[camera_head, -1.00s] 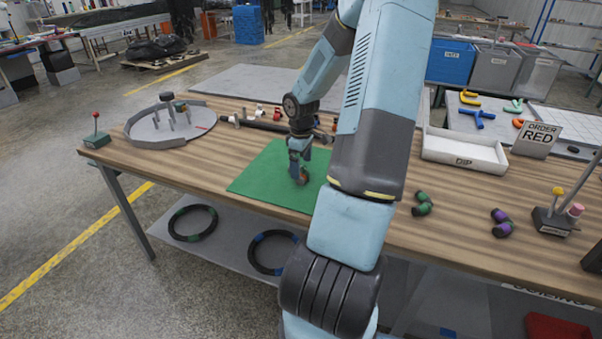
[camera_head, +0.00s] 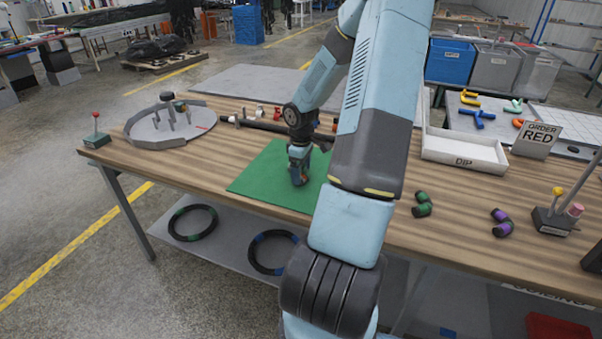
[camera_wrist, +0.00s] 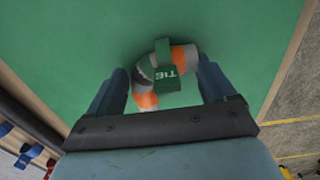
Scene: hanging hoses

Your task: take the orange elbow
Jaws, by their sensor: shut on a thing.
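The orange elbow (camera_wrist: 146,101) has orange and grey bands and carries a green tag (camera_wrist: 170,92) with white letters. In the wrist view it lies between the two fingers of my gripper (camera_wrist: 162,76), over the green mat (camera_wrist: 60,45). My gripper is shut on it. In the head view my gripper (camera_head: 299,181) is low over the green mat (camera_head: 258,173), and the elbow is almost wholly hidden by the fingers. I cannot tell whether the elbow touches the mat.
A white tray marked DIP (camera_head: 463,155) and an ORDER RED sign (camera_head: 536,139) stand to the right. A green-banded elbow (camera_head: 422,204) and a purple-banded elbow (camera_head: 502,223) lie at the front right. A round grey fixture (camera_head: 165,128) stands at the left.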

